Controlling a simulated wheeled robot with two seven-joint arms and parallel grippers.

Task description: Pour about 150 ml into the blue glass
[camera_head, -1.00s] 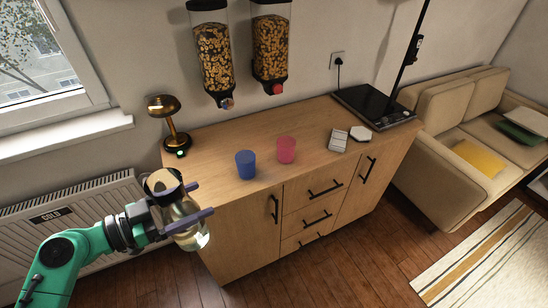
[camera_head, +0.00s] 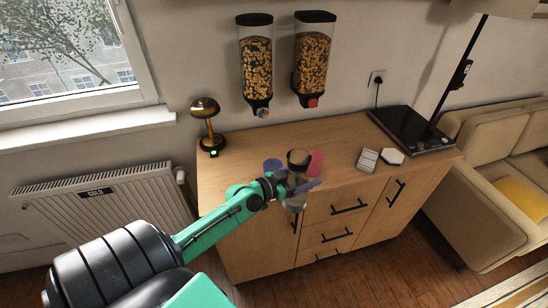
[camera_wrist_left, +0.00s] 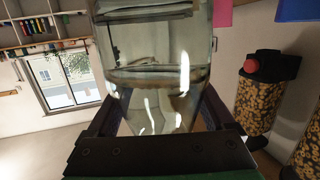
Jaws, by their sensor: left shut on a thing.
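My left gripper (camera_head: 300,188) is shut on a clear glass carafe (camera_head: 294,203) with a dark top, at the front edge of the counter. In the left wrist view the carafe (camera_wrist_left: 155,60) fills the middle and clear liquid shows inside it. The blue glass (camera_head: 271,164) stands on the counter just behind and left of the carafe, partly hidden by my gripper. It also shows at the top right of the left wrist view (camera_wrist_left: 297,9). A pink glass (camera_head: 317,160) stands right behind the carafe. Whether the blue glass holds anything cannot be seen. My right gripper is out of view.
The wooden counter (camera_head: 235,165) carries a brass lamp (camera_head: 208,122) at the left, a grey item (camera_head: 368,160), a white hexagonal item (camera_head: 393,157) and a black hob (camera_head: 410,130) at the right. Two cereal dispensers (camera_head: 255,65) hang on the wall above.

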